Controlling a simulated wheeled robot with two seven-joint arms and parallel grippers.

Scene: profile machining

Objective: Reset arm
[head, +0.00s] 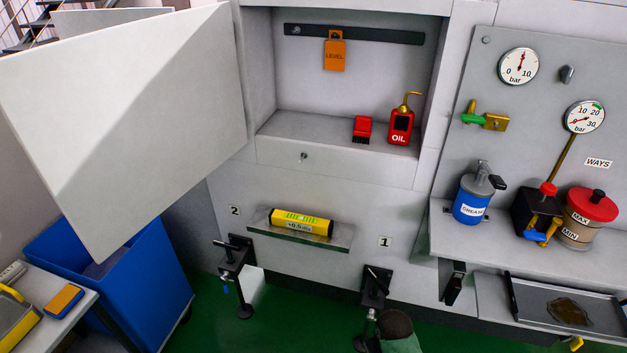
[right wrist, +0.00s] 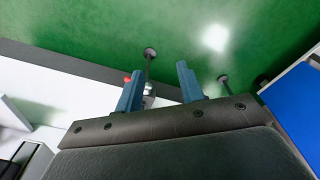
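My right gripper (right wrist: 157,84) shows in the right wrist view. Its two blue fingers stand apart with nothing held between them, over the green floor. A clamp foot (right wrist: 150,53) shows beyond the gap, and I cannot tell how far off it is. My left gripper is not in view in either picture. In the head view no gripper can be made out. A dark rounded piece (head: 395,325) shows at the bottom edge, and I cannot tell what it is.
An open white door (head: 120,110) fills the left. A yellow level (head: 301,222) lies on a ledge between two black clamps (head: 236,262) (head: 375,287). A blue bin (head: 150,285) stands lower left. An oil can (head: 401,126) and red brush (head: 362,127) sit in the cabinet. A grease can (head: 470,205) stands right.

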